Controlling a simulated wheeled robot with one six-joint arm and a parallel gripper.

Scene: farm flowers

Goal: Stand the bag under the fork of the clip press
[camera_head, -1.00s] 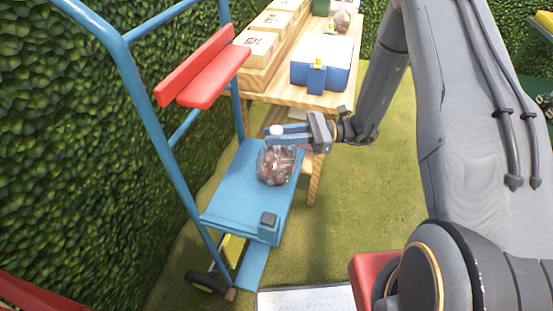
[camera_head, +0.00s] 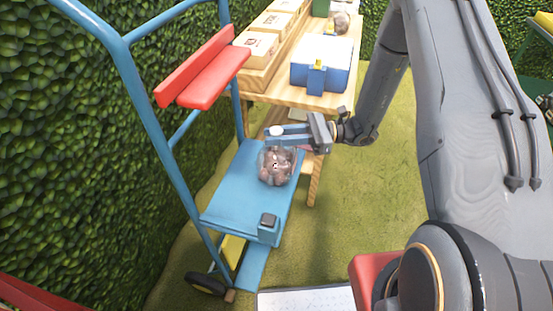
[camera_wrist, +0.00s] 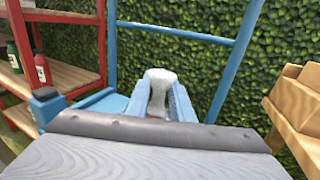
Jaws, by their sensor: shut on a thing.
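The clear bag (camera_head: 276,167) of brownish-red round things hangs upright from my gripper (camera_head: 284,132). The fingers are shut on its gathered neck, and a white tuft of the neck sticks out above them; this tuft also shows between the blue fingers in the wrist view (camera_wrist: 159,80). The clip press is the blue frame with a blue platform (camera_head: 240,190) and a red fork (camera_head: 205,80) of two bars high at the left. The bag is over the back right part of the platform, below the fork's height and to its right. Whether its bottom touches the platform I cannot tell.
A wooden table (camera_head: 290,95) behind holds a blue and white box (camera_head: 322,66) and several cartons (camera_head: 262,42). A hedge (camera_head: 60,140) stands close on the left. A small block (camera_head: 268,221) sits at the platform's front corner. Grass (camera_head: 370,190) to the right is clear.

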